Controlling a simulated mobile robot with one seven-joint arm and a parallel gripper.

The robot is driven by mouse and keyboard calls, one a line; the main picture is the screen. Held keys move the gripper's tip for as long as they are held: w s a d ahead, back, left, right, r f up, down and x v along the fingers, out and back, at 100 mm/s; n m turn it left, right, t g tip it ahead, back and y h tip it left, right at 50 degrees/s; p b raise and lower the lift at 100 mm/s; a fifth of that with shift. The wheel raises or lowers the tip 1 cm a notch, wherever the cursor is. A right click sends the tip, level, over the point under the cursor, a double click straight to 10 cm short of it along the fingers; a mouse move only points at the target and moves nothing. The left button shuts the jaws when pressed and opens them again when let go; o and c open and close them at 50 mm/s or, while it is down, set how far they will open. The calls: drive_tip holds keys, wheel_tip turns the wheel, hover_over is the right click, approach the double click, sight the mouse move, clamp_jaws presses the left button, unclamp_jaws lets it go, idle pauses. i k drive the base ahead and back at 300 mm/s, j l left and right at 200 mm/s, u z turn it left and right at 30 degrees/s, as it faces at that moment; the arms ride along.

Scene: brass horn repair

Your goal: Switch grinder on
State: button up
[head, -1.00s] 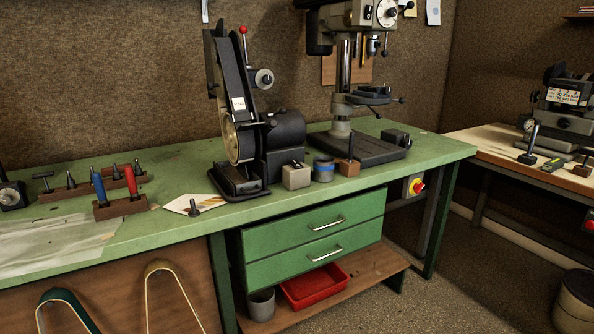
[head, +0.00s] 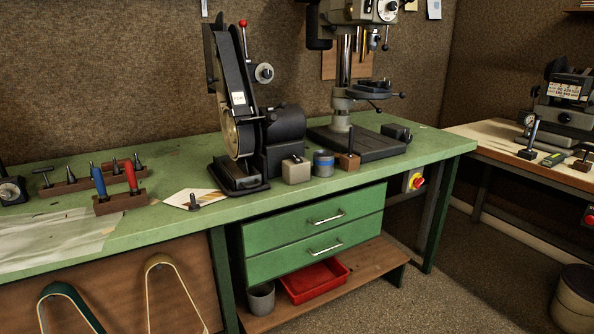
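A black belt grinder (head: 285,143) stands on the green workbench, left of the drill press. Its sloping belt arm (head: 236,75) carries a white label, and a red-tipped lever rises beside it. A small grey box (head: 296,170) with a dark top detail sits at the grinder's front right; it may be its switch, but I cannot tell its state. My gripper is not in view.
The green bench (head: 330,189) holds a blue-banded tin (head: 323,165), a wooden block (head: 349,163), a drill press (head: 356,140) and a rack of red and blue handled tools (head: 121,202). A red tray (head: 314,281) lies on the low shelf.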

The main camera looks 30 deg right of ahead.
sight(296, 158)
drive_tip(key=i+l+z, duration=0.7)
drive_tip(key=i+l, duration=0.15)
